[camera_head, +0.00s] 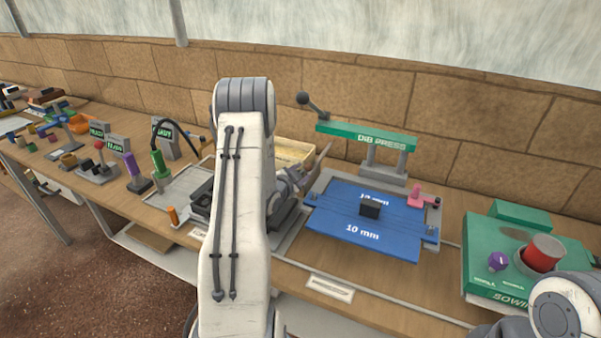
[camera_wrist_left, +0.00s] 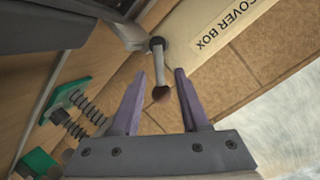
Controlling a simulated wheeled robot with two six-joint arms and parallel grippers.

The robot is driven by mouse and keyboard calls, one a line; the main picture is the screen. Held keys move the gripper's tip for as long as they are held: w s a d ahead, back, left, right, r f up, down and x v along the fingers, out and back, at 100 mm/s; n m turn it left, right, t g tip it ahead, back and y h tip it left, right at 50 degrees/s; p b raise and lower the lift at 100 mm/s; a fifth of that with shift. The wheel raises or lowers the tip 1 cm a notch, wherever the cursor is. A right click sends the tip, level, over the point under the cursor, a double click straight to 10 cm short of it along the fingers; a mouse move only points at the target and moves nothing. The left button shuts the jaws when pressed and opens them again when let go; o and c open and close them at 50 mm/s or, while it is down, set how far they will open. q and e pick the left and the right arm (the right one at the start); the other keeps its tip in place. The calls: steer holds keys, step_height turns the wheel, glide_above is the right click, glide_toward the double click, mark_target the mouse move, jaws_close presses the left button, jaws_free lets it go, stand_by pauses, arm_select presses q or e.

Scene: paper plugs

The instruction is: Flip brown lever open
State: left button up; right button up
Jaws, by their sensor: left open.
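The brown lever (camera_wrist_left: 161,93) shows in the left wrist view as a grey rod with a dark pivot end and a brown knob. The knob lies between the two purple fingers of my left gripper (camera_wrist_left: 160,73), with gaps on both sides. The gripper is open, and I see no clear contact. In the head view my left gripper (camera_head: 308,183) is partly hidden by my own arm, near the cream box. The lever is hidden there. My right gripper is not in view; only part of my right arm shows at the lower right.
A cream cover box (camera_wrist_left: 222,28) stands close beyond the lever. Green parts with springs (camera_wrist_left: 85,108) are at the left of the wrist view. The blue board (camera_head: 340,225) under the green press (camera_head: 367,137) lies right of my left arm. A green unit (camera_head: 490,240) stands further right.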

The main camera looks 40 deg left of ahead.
arm_select(q)
jaws_close()
stand_by(1.4)
